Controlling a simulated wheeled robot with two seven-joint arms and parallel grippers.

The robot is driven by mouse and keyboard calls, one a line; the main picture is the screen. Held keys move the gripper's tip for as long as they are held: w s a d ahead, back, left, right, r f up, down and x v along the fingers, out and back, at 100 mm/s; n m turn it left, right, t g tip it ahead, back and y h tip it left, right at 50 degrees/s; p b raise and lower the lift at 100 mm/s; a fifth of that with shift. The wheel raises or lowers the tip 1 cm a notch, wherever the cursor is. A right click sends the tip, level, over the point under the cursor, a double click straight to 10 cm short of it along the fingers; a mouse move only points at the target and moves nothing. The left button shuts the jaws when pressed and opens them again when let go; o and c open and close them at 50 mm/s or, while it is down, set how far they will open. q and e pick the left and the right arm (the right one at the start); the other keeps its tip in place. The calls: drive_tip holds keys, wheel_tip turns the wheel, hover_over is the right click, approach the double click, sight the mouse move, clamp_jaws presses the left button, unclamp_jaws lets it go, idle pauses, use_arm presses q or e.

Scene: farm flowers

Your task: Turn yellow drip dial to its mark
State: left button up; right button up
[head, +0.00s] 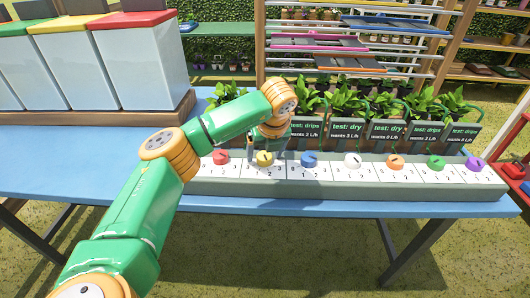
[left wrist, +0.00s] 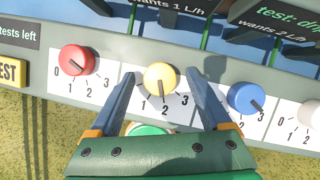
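The yellow drip dial (head: 264,158) is on the white front panel of the long dial box. In the left wrist view the yellow dial (left wrist: 160,77) sits between the two fingers of my left gripper (left wrist: 161,82), with a gap on each side. A dark pointer line shows on its face, and the numbers 1, 2 and 3 are printed below it. In the head view my left gripper (head: 266,148) is at this dial, partly hidden by its own wrist. No marked target on the yellow dial's scale is clear. My right gripper is not seen.
The red dial (left wrist: 75,59) is to the left and the blue dial (left wrist: 246,98) to the right, both close to my fingers. More dials, including a white one (head: 353,160), continue rightward. Potted plants with signs (head: 346,131) stand behind. Lidded bins (head: 143,55) stand at left.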

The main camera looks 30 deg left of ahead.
sight(268, 170)
use_arm(q)
drive_tip(key=v, duration=0.7)
idle(0.3)
